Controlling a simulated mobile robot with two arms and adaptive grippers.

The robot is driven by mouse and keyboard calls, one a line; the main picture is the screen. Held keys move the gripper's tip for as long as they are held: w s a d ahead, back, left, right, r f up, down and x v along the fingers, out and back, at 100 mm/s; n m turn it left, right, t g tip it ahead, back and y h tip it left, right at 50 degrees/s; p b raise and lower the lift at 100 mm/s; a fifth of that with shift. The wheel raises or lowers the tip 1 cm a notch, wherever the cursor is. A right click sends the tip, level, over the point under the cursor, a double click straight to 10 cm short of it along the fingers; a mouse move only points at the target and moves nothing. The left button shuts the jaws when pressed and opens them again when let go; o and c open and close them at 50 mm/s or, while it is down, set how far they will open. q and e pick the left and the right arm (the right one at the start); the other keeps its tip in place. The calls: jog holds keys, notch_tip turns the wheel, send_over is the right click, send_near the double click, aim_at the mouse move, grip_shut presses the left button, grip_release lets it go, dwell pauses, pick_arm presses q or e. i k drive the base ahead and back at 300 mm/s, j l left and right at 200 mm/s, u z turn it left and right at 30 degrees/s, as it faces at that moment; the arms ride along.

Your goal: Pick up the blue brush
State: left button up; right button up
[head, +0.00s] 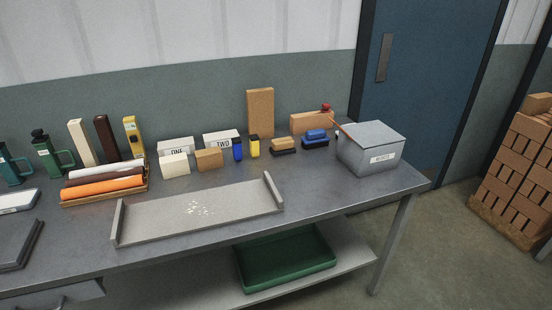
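A blue brush (317,135) with a dark lower part rests on the grey workbench (330,180), toward its right back. A similar brush with a tan top (284,144) sits just left of it. A lidded grey box (372,160) with a white label stands to its right, with a gap between them. Neither of my grippers shows in the head view.
A tan block (311,122) stands behind the brush, with a red-tipped item (327,107) by it. Blue (238,150) and yellow (254,147) items stand left. A shallow grey tray (235,205) with white bits lies in front. The bench's front right is clear.

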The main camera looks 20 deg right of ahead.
aim_at(316, 139)
jog(key=i+l, duration=0.1)
jog(key=l, duration=0.4)
jog(key=i+l+u, duration=0.1)
jog(key=l, duration=0.45)
jog(key=i+l, duration=0.1)
jog(key=l, duration=0.4)
jog(key=i+l+u, duration=0.1)
jog(key=l, duration=0.45)
